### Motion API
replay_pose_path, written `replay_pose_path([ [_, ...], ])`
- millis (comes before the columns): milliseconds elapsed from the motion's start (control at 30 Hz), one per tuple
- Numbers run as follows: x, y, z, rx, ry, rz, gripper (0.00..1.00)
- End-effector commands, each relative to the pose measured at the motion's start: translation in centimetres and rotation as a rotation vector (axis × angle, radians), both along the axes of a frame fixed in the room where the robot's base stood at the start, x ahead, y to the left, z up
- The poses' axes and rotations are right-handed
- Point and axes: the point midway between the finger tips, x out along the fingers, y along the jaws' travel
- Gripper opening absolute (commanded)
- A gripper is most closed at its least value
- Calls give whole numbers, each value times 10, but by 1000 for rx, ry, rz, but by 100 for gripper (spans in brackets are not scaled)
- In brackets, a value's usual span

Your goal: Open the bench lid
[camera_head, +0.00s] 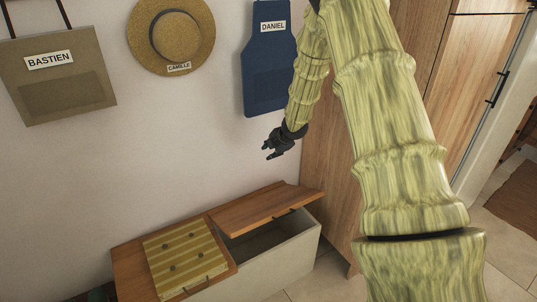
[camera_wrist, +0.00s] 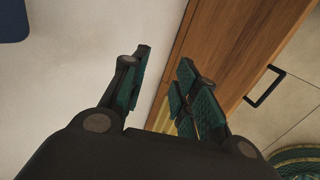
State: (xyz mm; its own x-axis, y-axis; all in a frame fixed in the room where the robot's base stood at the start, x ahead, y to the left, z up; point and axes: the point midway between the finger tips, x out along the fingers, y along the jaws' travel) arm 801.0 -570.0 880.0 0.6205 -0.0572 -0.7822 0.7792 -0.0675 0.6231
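The bench (camera_head: 293,250) stands against the wall, low in the head view. It has a wooden top and pale sides. Its right-hand lid (camera_head: 265,208) is tilted up, and a dark hollow shows beneath its raised front edge. The left part of the top is flat and carries a striped yellow cushion (camera_head: 186,258). My gripper (camera_head: 268,152) is above the bench, near the wall, apart from the lid. In the wrist view its fingers (camera_wrist: 160,85) are spread with nothing between them.
A tall wooden cabinet (camera_head: 335,150) stands to the right of the bench. A bag marked BASTIEN (camera_head: 60,85), a straw hat (camera_head: 172,35) and a blue apron marked DANIEL (camera_head: 270,70) hang on the wall. Floor tiles show at the lower right.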

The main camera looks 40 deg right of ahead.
Motion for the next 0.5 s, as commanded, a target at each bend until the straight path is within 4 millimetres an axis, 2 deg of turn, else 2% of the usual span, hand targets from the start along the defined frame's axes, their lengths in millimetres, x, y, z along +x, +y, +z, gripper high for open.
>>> replay_pose_path([
  [200,-10,1,11,1,1,-1,30],
  [500,-11,1,13,1,1,-1,30],
])
